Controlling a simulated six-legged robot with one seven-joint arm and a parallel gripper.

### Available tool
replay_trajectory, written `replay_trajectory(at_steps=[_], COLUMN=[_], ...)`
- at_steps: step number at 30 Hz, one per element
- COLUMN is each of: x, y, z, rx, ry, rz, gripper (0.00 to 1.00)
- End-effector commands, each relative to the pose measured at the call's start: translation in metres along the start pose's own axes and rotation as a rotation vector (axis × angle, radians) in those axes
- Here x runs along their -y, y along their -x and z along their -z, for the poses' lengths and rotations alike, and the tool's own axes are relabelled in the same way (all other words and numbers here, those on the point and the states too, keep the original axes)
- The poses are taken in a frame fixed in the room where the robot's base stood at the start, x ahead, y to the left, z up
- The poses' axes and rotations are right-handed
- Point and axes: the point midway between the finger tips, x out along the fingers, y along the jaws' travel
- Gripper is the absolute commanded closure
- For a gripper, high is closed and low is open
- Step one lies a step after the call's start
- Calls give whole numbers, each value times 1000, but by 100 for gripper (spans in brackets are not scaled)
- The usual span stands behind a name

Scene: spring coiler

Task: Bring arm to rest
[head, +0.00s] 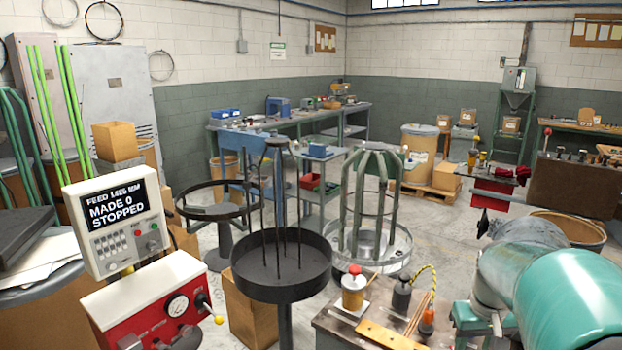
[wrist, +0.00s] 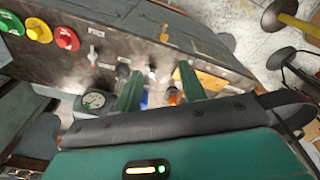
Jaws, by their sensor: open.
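My gripper (wrist: 160,74) shows in the wrist view with its two green fingers spread apart and nothing seen between them. The fingers point at a dark machine panel (wrist: 110,38) with knobs and push-buttons. I cannot tell how far the fingertips are from it. In the head view my teal and grey arm reaches in at the lower right; the gripper itself cannot be made out there.
In the wrist view a red button (wrist: 67,40) and a gauge (wrist: 94,100) are close by. In the head view a control box (head: 116,222) reads "MADE 0 STOPPED". A black round tray (head: 281,285) and a bench (head: 330,325) with bottles stand ahead. Floor beyond is partly clear.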

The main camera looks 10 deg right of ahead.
Motion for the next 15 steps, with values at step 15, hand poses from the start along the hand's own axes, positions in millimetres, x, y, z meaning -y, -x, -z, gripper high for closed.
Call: replay_trajectory(at_steps=[15], x=[192], y=[81], z=[-84], rx=[-295], ry=[200], rz=[57], gripper=[59])
